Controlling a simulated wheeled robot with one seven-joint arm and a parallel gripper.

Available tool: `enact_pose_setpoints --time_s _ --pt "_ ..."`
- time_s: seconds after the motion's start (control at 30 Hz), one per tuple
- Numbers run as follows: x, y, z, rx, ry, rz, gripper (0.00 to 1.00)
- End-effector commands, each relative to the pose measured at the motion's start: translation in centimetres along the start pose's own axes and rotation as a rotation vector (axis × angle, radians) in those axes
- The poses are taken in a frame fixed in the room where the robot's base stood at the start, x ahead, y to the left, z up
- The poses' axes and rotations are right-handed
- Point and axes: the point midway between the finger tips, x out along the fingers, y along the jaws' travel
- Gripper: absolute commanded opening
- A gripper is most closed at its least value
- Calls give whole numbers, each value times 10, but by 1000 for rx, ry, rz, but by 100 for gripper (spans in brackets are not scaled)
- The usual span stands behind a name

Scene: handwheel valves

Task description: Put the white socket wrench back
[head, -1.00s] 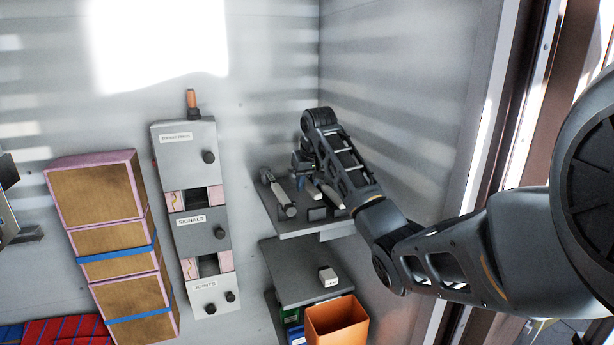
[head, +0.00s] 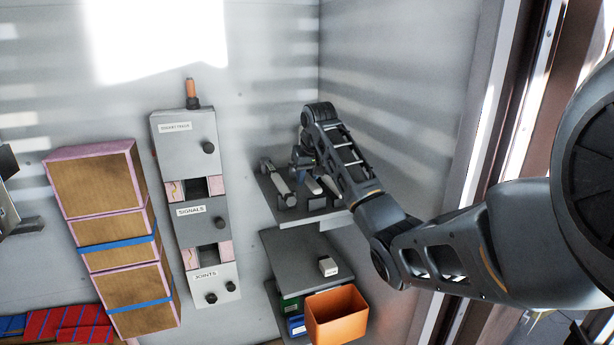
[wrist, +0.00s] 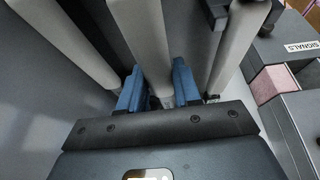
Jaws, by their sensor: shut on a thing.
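In the wrist view the two blue fingers of my gripper (wrist: 156,88) are shut on the middle one of several pale handles, the white socket wrench (wrist: 150,40). Another pale handle stands to its left (wrist: 92,45) and one to its right (wrist: 234,42). In the head view my gripper (head: 304,160) is over the upper grey shelf (head: 292,218), in the corner of the walls. A pale tool (head: 279,183) rests on that shelf to the left of my gripper. The wrench's working end is hidden, and whether it touches the shelf cannot be told.
A lower grey shelf (head: 290,265) carries a small white block (head: 328,266). An orange bin (head: 336,314) stands below it. A grey panel labelled SIGNALS (head: 198,215) hangs on the wall to the left, beside stacked brown boxes (head: 100,185). The side wall is close on the right.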

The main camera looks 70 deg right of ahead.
Motion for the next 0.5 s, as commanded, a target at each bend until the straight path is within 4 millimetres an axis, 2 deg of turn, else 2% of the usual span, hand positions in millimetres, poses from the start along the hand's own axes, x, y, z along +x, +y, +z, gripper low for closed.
enact_pose_setpoints --time_s 0.5 --pt "11 0 5 -1 1 1 0"
